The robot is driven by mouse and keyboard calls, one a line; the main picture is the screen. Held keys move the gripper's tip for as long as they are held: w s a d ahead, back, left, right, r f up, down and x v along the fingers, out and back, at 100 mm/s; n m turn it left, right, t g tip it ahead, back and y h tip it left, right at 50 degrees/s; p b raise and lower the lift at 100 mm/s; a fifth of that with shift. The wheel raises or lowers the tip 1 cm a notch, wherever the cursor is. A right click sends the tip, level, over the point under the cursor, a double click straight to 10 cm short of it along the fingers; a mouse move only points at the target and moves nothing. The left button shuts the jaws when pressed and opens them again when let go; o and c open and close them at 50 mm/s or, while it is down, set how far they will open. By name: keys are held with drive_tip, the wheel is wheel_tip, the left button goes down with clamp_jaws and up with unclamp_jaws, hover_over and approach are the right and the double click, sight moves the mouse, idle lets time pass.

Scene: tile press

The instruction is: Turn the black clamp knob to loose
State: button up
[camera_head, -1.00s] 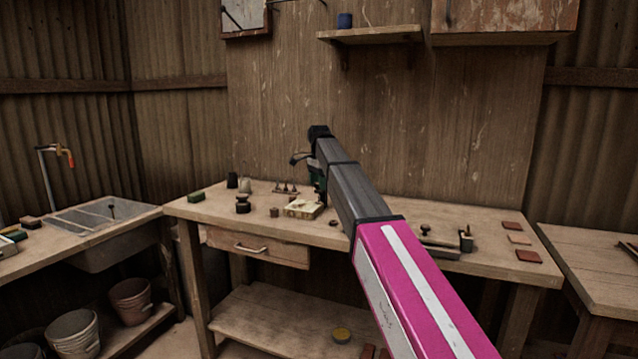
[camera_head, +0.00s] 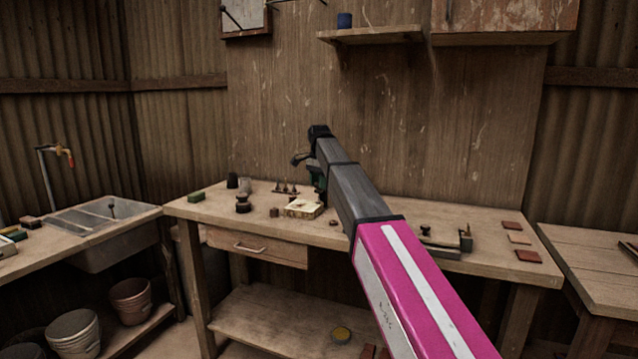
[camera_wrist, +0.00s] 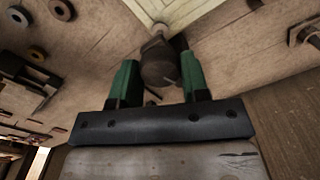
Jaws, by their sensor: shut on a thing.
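The black clamp knob (camera_wrist: 159,68) shows in the wrist view as a dark rounded piece between the two green fingers of my gripper (camera_wrist: 157,80). The fingers are shut on it, one on each side. Just beyond it in that view is the corner of a pale, grooved block (camera_wrist: 190,12). In the head view my arm hides the knob and most of the gripper. A pale press block (camera_head: 303,208) lies on the bench just left of the arm there. Whether the knob is tight or loose cannot be told.
The wooden workbench (camera_head: 400,236) carries a dark weight (camera_head: 243,204), a green block (camera_head: 196,197) and a metal jig (camera_head: 440,245). Several tiles (camera_head: 528,256) lie at its right end. A shelf (camera_head: 370,35) is on the wall above.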

drive_tip(key=n, duration=0.4)
drive_tip(key=shift+n, duration=0.3)
drive_tip(key=n, duration=0.3)
drive_tip(key=shift+n, duration=0.3)
drive_tip(key=n, duration=1.2)
drive_tip(key=shift+n, duration=0.3)
drive_tip(key=n, duration=0.3)
drive_tip(key=shift+n, duration=0.4)
drive_tip(key=n, duration=0.4)
drive_tip(key=shift+n, duration=1.8)
